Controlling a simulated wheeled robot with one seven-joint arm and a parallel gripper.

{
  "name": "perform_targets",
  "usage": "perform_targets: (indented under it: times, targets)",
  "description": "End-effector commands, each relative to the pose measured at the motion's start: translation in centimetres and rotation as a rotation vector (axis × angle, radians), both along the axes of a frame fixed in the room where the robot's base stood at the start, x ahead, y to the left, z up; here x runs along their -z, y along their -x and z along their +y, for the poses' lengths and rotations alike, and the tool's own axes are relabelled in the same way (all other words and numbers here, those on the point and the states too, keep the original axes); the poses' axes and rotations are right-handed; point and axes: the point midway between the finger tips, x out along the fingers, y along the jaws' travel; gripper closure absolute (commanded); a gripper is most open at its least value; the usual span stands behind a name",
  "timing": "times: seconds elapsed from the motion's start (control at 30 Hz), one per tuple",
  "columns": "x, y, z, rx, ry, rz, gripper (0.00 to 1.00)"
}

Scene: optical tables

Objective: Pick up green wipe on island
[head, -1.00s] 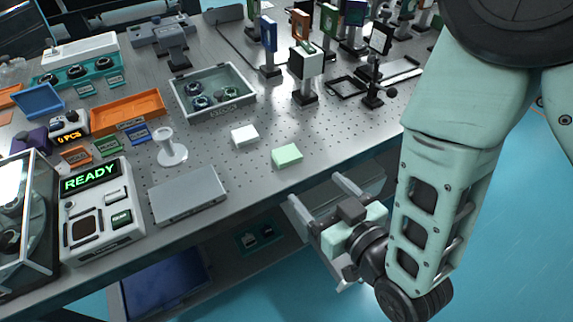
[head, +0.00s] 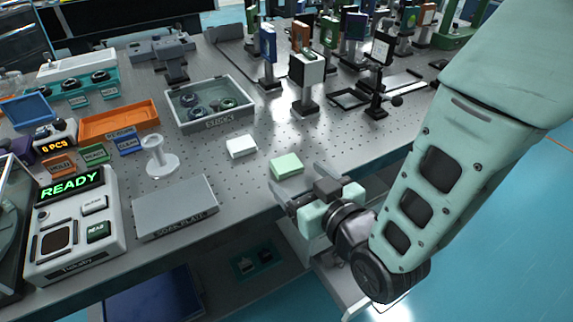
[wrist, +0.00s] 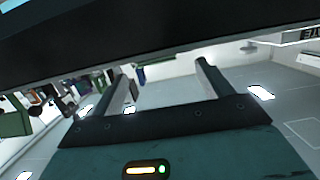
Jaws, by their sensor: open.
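The green wipe (head: 287,166) is a small pale green block lying flat on the perforated grey table top (head: 330,140), near its front edge, in the head view. My gripper (head: 298,186) is just in front of and below the wipe in the picture, close to the table's front edge, with its fingers apart and empty. In the wrist view my gripper (wrist: 165,85) shows two separated fingers with nothing between them. The wipe cannot be made out in the wrist view.
A white block (head: 241,147) lies left of the wipe. A grey soak plate (head: 175,207), a white spool-like stand (head: 160,158) and the STOCK bin (head: 215,118) are farther left. Optic posts (head: 307,85) stand behind. The table just right of the wipe is clear.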

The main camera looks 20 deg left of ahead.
Motion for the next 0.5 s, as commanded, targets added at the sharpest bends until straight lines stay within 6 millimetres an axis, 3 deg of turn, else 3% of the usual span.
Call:
perform_targets:
  times: [0.2,0.5]
  targets:
    - [0.8,-2.3,2.1,-0.001,-0.001,0.001,0.22]
    - [1.0,-2.9,2.8,0.0,0.0,0.0,0.22]
